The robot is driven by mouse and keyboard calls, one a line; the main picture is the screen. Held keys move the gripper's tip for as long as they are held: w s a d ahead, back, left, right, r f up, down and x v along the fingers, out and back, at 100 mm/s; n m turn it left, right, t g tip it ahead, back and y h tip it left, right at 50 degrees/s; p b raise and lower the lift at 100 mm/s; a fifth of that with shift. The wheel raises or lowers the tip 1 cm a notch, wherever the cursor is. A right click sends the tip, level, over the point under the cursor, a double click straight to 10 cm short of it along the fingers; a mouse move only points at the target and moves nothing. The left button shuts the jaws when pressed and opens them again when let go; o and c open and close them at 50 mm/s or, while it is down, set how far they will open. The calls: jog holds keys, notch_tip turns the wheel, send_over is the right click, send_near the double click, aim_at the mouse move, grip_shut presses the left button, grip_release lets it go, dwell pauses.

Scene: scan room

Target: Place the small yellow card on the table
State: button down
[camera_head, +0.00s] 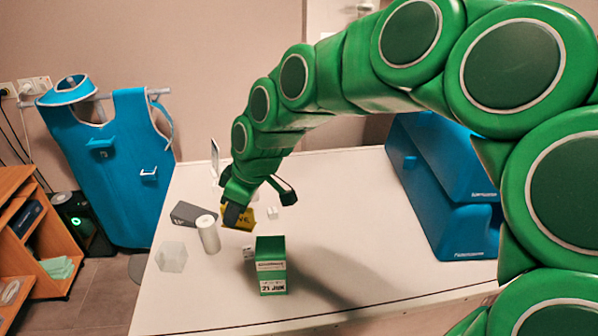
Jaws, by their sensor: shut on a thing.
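The small yellow card (246,222) shows at the tip of my gripper (239,214), above the left part of the white table (350,215). My gripper points down and is shut on the card, its dark fingertip covering part of it. Dark lettering shows on the card's visible face. I cannot tell whether the card touches the tabletop.
Near my gripper stand a dark grey box (190,214), a white cylinder (208,235), a clear block (172,257) and a green-and-white box (271,266). Blue cases (440,190) fill the table's right side. My arm's shadow crosses the clear front middle.

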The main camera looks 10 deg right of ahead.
jog(key=w+d+f+m+t+h, duration=0.1)
jog(key=w+d+m, duration=0.3)
jog(key=w+d, duration=0.85)
jog(key=w+d+m+t+h, duration=0.15)
jog(key=w+d+m, duration=0.35)
jog(key=w+d, duration=0.75)
send_near(302, 170)
jog(key=shift+w+a+f, duration=0.2)
jog(key=shift+w+f, duration=0.25)
jog(key=shift+f, duration=0.1)
jog(key=shift+w+a+f, duration=0.2)
jog(key=shift+w+f, duration=0.25)
jog(key=shift+f, duration=1.55)
jog(key=shift+f, duration=0.1)
jog(key=c, duration=1)
grip_release()
